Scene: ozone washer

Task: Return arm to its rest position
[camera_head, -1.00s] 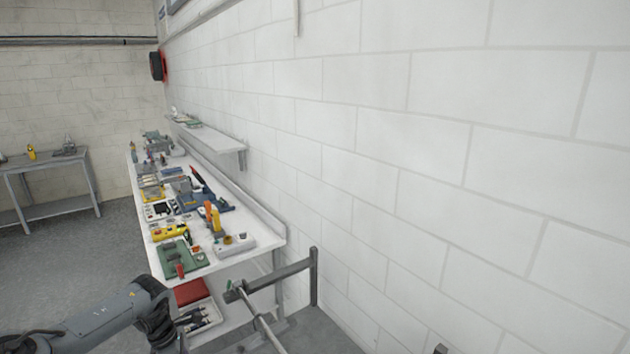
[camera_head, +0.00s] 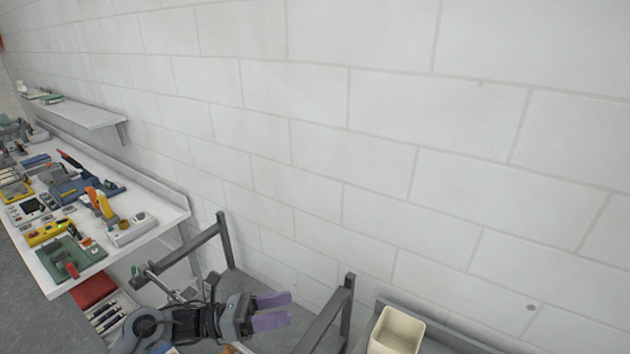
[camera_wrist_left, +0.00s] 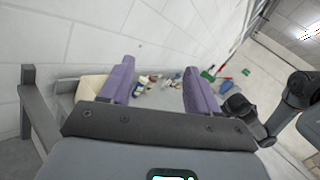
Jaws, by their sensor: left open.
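My left gripper (camera_head: 272,311) is at the bottom of the head view, its two purple fingers apart and pointing right. Nothing is between the fingers. In the left wrist view the purple fingers (camera_wrist_left: 158,85) stand wide apart, with small items on a surface visible beyond them. The gripper is in front of a grey metal frame, to the right of the workbench. My right gripper is not identifiable in the head view.
A white workbench (camera_head: 180,212) with several tools stands at the left, below a wall shelf (camera_head: 88,115). Grey frame posts (camera_head: 223,240) stand behind the gripper. A cream bin (camera_head: 398,332) is at the lower right. A white block wall runs behind.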

